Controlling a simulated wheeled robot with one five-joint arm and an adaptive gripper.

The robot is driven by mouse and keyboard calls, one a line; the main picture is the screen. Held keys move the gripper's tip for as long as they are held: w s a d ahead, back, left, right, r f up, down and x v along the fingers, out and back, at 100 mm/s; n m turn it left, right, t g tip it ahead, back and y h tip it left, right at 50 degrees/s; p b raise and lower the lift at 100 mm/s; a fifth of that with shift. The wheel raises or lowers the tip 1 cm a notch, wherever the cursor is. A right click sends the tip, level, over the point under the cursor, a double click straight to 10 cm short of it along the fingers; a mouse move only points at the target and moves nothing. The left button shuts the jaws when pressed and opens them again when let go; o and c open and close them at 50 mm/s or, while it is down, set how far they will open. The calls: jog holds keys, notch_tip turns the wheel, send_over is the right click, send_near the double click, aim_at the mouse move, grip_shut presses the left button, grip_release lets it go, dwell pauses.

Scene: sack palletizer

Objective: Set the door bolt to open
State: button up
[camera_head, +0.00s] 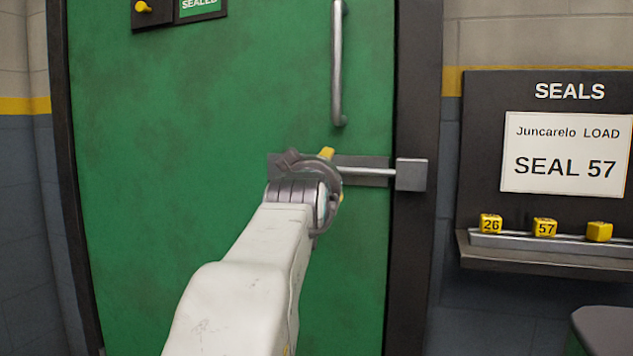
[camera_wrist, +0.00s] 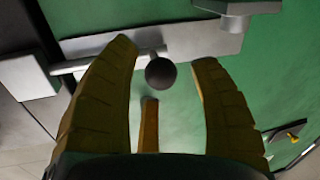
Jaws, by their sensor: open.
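The door bolt is on a green door (camera_head: 220,90). Its grey backing plate (camera_head: 372,161) lies level across the door, and its rod (camera_head: 368,171) runs right into the keeper block (camera_head: 410,174) on the dark frame. In the wrist view the rod reaches the keeper (camera_wrist: 28,77) at the left. A dark round knob (camera_wrist: 161,73) stands out from the bolt. My gripper (camera_head: 326,157) is in front of the bolt's left part and hides it in the head view. In the wrist view my open gripper (camera_wrist: 164,55) has the knob between its yellow fingers, with visible gaps on both sides.
A vertical door handle (camera_head: 338,65) hangs above the bolt. A sign reading SEALED (camera_head: 199,8) is at the top left. Right of the frame, a SEALS board (camera_head: 480,140) has a shelf with yellow numbered seals (camera_head: 545,228). A grey metal piece (camera_wrist: 232,20) shows near the wrist view's top.

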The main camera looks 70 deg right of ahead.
jog(key=shift+x, duration=0.9)
jog(key=shift+c, duration=0.2)
grip_shut()
